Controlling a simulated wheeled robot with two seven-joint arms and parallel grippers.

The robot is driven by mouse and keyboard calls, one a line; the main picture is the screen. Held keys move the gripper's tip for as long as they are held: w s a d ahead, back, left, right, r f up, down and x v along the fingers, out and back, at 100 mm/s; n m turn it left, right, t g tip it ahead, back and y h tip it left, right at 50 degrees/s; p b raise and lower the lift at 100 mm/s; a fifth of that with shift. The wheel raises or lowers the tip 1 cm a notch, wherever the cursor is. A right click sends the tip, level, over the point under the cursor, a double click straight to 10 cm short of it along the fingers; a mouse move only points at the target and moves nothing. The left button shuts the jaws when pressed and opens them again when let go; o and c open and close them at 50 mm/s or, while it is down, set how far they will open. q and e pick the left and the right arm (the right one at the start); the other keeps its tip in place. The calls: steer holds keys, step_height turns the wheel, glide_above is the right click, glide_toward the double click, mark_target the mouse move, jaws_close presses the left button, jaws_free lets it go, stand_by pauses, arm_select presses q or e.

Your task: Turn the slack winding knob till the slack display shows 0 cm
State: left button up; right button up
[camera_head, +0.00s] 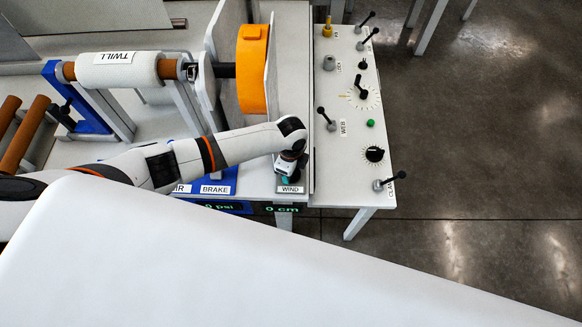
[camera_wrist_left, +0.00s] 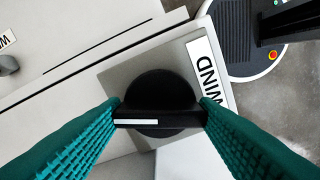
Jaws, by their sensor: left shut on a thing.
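The slack winding knob (camera_wrist_left: 160,104) is a round black knob with a raised bar and a white line, on a grey plate labelled WIND (camera_wrist_left: 207,77). My left gripper (camera_wrist_left: 160,117) is shut on the knob's bar, one teal finger pad on each side. In the head view my left gripper (camera_head: 288,178) points down at the WIND plate (camera_head: 291,190) and hides the knob. The slack display (camera_head: 282,209) on the front edge below reads 0 cm in green. My right gripper is not in view.
A control panel (camera_head: 335,190) with several levers and dials stands to the right. A BRAKE plate (camera_head: 216,189) lies left of the gripper, above a psi display (camera_head: 222,206). A TWILL roll (camera_head: 118,70) and an orange drum (camera_head: 252,70) are behind. A large white surface (camera_head: 200,270) fills the foreground.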

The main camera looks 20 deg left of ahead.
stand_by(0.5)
arm_select(q)
steer(key=o, duration=1)
steer(key=shift+r, duration=0.15)
step_height(320, 180, up, 12)
steer(key=shift+f+b, duration=0.1)
steer(key=shift+b, duration=0.8)
